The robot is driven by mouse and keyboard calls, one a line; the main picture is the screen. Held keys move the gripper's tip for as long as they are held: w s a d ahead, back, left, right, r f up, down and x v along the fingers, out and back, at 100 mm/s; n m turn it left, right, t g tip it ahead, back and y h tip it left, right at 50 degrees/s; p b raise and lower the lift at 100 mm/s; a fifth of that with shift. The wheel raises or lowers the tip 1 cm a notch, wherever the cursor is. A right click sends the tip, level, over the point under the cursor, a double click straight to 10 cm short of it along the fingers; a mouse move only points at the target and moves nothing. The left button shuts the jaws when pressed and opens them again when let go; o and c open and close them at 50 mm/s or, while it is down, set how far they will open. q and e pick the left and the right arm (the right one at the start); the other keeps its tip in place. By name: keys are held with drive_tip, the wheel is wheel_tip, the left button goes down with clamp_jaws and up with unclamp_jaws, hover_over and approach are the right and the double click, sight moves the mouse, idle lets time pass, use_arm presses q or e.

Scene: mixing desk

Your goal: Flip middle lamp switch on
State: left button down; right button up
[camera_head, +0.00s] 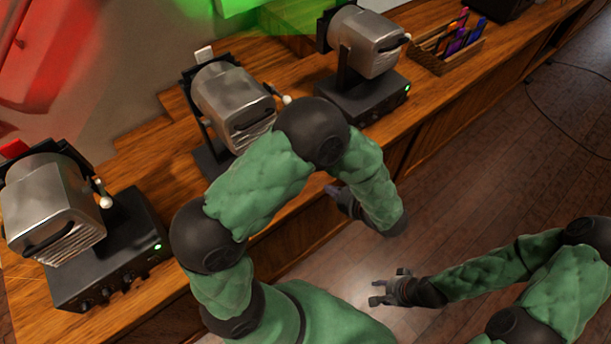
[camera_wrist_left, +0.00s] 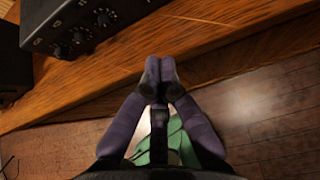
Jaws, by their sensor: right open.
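The middle lamp (camera_head: 232,105) has a silver housing and stands on a black base on the wooden desk. My left arm crosses in front of it and hides most of its base, switch and any indicator light. My left gripper (camera_head: 334,191) is low beyond the desk's front edge, partly hidden by my arm. In the left wrist view its fingers (camera_wrist_left: 160,72) are closed together with nothing between them, near the desk edge. A black base with knobs (camera_wrist_left: 82,28) shows at upper left there; I cannot tell which lamp it belongs to. My right gripper (camera_head: 383,288) is open and empty over the floor.
The left lamp (camera_head: 52,208) and right lamp (camera_head: 368,42) stand on either side, both with green lights lit on their bases. A wooden box (camera_head: 436,62) with colourful items stands at the back right.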

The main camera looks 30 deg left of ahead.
idle(0.3)
use_arm(q)
drive_tip(key=b+x, duration=0.3)
drive_tip(key=x, duration=0.7)
drive_tip(key=shift+a+f, duration=0.1)
drive_tip(key=shift+f, duration=0.1)
drive_tip(key=shift+w+a+f, duration=0.1)
drive_tip(key=shift+w+a, duration=0.1)
drive_tip(key=shift+a, duration=0.35)
drive_tip(key=shift+w+a, duration=0.25)
drive_tip(key=shift+a, duration=0.25)
drive_tip(key=shift+w+a+b, duration=0.3)
drive_tip(key=shift+a+b, duration=0.1)
drive_tip(key=shift+a, duration=0.3)
